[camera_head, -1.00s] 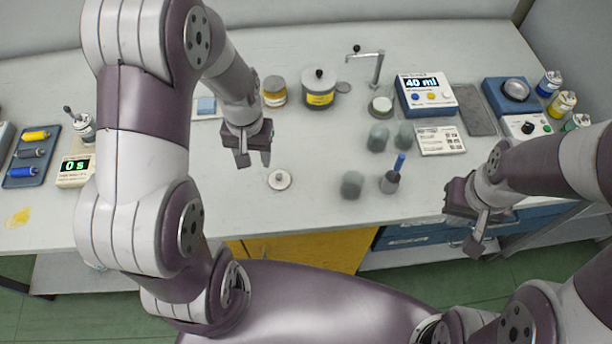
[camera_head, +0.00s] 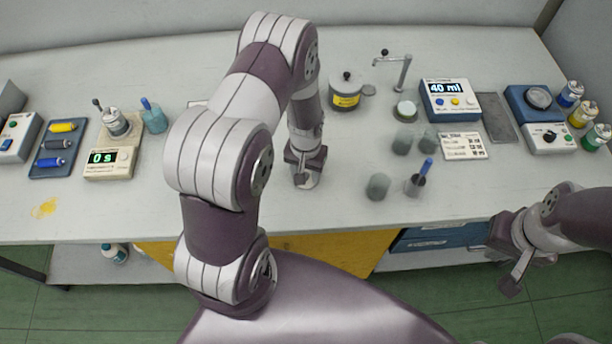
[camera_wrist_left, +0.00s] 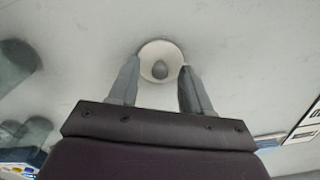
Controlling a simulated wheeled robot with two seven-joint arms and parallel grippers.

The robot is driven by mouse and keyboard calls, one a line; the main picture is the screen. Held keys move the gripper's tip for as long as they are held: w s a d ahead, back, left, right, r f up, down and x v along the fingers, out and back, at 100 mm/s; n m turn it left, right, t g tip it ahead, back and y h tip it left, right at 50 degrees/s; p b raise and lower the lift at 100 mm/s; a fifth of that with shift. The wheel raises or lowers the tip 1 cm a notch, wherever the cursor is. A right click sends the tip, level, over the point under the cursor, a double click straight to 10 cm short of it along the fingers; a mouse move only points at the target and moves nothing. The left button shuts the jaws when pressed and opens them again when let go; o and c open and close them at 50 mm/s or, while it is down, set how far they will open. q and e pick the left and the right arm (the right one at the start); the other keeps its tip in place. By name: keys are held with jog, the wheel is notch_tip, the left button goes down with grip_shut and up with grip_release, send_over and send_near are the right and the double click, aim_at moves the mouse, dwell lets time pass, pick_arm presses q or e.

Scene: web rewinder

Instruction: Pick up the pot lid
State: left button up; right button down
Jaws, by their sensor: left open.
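The pot lid is a small pale disc with a grey knob; it lies on the bench and shows in the left wrist view (camera_wrist_left: 160,60). In the head view my left gripper (camera_head: 305,166) is right over the lid (camera_head: 307,183) and partly hides it. In the left wrist view the open fingers (camera_wrist_left: 158,85) point at the lid, one on each side of its near rim, with nothing held. I cannot tell whether they touch it. My right gripper (camera_head: 512,268) is off the bench's front edge at the right; its finger gap is not clear.
A grey pot with a yellow label (camera_head: 346,93) stands behind and right of the lid. Several grey-green cups (camera_head: 378,186) and a holder with a blue-handled tool (camera_head: 416,186) stand to the right. A scale (camera_head: 108,163) stands left. My left arm hides part of the bench.

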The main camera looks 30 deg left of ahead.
pick_arm(q)
jog(key=shift+f, duration=0.25)
grip_shut()
